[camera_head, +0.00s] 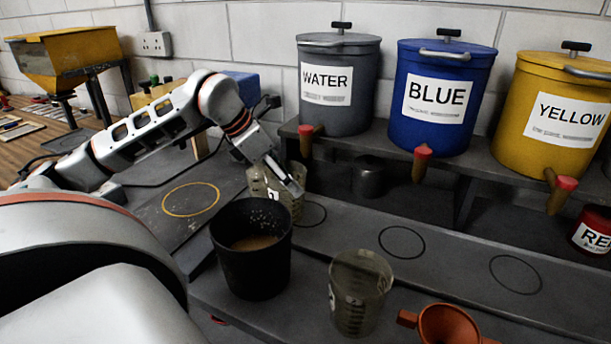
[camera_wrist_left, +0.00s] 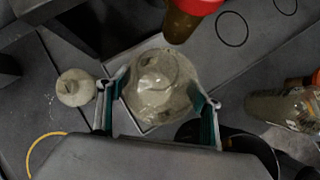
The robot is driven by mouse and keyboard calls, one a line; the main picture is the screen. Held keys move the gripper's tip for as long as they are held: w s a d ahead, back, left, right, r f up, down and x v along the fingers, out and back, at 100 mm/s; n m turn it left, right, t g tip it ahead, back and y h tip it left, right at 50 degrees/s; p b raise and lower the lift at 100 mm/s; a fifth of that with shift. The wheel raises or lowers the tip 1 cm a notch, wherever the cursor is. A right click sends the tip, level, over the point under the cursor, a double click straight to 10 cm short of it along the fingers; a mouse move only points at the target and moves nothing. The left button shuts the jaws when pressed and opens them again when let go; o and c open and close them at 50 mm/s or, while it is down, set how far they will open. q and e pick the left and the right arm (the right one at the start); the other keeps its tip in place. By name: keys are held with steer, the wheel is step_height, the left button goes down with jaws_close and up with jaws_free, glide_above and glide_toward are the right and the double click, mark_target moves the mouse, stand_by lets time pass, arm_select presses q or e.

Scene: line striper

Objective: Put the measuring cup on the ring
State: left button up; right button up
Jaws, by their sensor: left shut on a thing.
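My left gripper (camera_head: 277,178) is shut on a clear, marked measuring cup (camera_head: 256,186), beside the black bucket. In the left wrist view the fingers (camera_wrist_left: 158,112) stand on both sides of the cup (camera_wrist_left: 160,80), seen from above. Whether the cup's base touches the surface below is hidden. A yellow ring (camera_head: 191,199) is marked on the dark board to the left of the cup; part of it shows in the wrist view (camera_wrist_left: 34,152). Black rings (camera_head: 401,242) are marked along the bench under the taps; the nearest (camera_head: 313,214) is just right of the cup. My right gripper is not in view.
A black bucket (camera_head: 238,275) with brown contents stands in front of the held cup. A second clear cup (camera_head: 358,295) and an orange funnel (camera_head: 447,327) are at the front right. Water (camera_head: 338,95), blue (camera_head: 440,110) and yellow (camera_head: 560,110) tanks have taps overhanging the bench.

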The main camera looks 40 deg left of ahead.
mark_target(303, 173)
arm_select(q)
steer(key=shift+w+d+p, duration=0.35)
steer(key=shift+w+p, duration=0.05)
steer(key=shift+w, duration=0.5)
steer(key=shift+w, duration=0.1)
steer(key=shift+w+d+r+p, duration=0.2)
steer(key=shift+w+d+p, duration=0.05)
steer(key=shift+w+p, duration=0.2)
steer(key=shift+w+d+f+p, duration=0.1)
steer(key=shift+w+d+p, duration=0.15)
steer(key=shift+w, duration=0.25)
steer(key=shift+w+d+p, duration=0.15)
steer(key=shift+w+d, duration=0.1)
steer(key=shift+w, duration=0.25)
steer(key=shift+a+f, duration=0.1)
steer(key=shift+f, duration=0.6)
steer(key=shift+s+f, duration=0.1)
